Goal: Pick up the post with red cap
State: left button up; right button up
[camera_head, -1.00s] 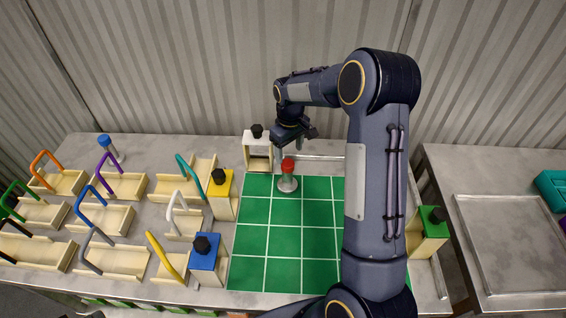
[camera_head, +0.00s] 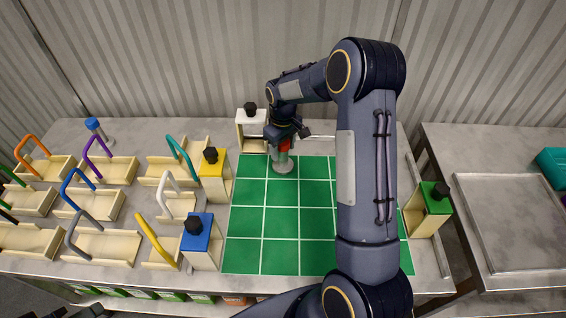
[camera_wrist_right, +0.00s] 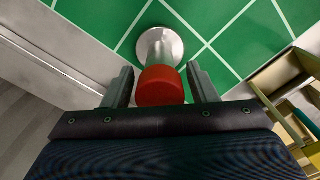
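The post with the red cap (camera_head: 284,160) stands upright at the back edge of the green tiled mat (camera_head: 300,255). In the right wrist view its red cap (camera_wrist_right: 160,86) sits between the two fingers, with the silver round base (camera_wrist_right: 160,47) beyond it. My right gripper (camera_head: 283,145) is lowered over the post; in the wrist view the fingers (camera_wrist_right: 160,88) are open, one on each side of the cap, with small gaps visible. The gripper partly hides the cap in the head view.
A white block with a black knob (camera_head: 251,117) stands close left of the post. Yellow (camera_head: 215,176) and blue (camera_head: 202,242) blocks line the mat's left edge, a green one (camera_head: 429,208) the right. Several handled trays fill the left; a blue-capped post (camera_head: 94,126) stands behind them.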

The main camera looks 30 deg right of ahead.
grip_shut()
jog(key=shift+r, duration=0.1)
dwell(0.3)
